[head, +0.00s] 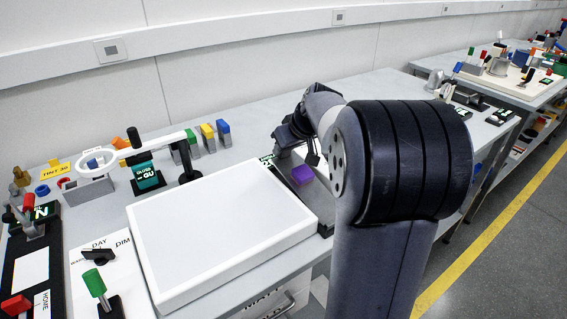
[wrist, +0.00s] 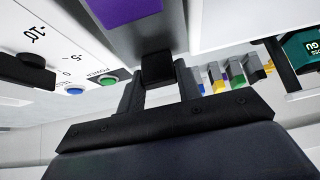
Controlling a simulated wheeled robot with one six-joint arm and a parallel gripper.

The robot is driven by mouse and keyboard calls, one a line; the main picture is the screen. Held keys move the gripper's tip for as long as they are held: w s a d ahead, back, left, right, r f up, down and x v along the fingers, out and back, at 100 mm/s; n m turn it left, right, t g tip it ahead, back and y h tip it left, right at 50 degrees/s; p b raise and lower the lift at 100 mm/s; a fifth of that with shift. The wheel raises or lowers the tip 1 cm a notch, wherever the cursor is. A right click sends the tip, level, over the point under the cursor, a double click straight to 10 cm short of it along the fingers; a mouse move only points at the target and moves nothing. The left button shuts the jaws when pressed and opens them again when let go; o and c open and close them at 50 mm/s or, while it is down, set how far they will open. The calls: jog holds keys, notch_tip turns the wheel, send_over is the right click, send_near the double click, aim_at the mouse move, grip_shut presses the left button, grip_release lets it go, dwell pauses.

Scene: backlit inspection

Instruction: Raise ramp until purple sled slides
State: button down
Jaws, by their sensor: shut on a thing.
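The purple sled (head: 302,174) lies on the grey ramp (head: 320,202), towards its far end, to the right of the white light panel. My arm hides part of the ramp in the head view. In the wrist view the sled (wrist: 122,9) shows at the top edge, cut off by the frame, on the ramp (wrist: 165,35). My gripper (wrist: 158,78) is shut on the black tab (wrist: 157,66) at the end of the ramp. The sled is apart from my fingers. The ramp's tilt is hard to judge.
The white light panel (head: 220,230) fills the table's middle. A ring magnifier (head: 97,163) and several coloured blocks (head: 208,137) stand behind it. A black knob (wrist: 28,68), a blue button (wrist: 74,90) and a green button (wrist: 108,80) sit beside the ramp.

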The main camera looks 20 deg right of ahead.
jog(key=p+v, duration=0.1)
jog(key=v, duration=0.2)
jog(key=shift+w+r, duration=0.15)
jog(key=shift+r, duration=0.1)
jog(key=shift+f, duration=0.1)
jog(key=c, duration=1)
grip_release()
jog(key=v, duration=1)
jog(key=shift+s+r, duration=0.2)
jog(key=shift+s, duration=0.2)
jog(key=x, duration=1.1)
jog(key=shift+w, duration=0.2)
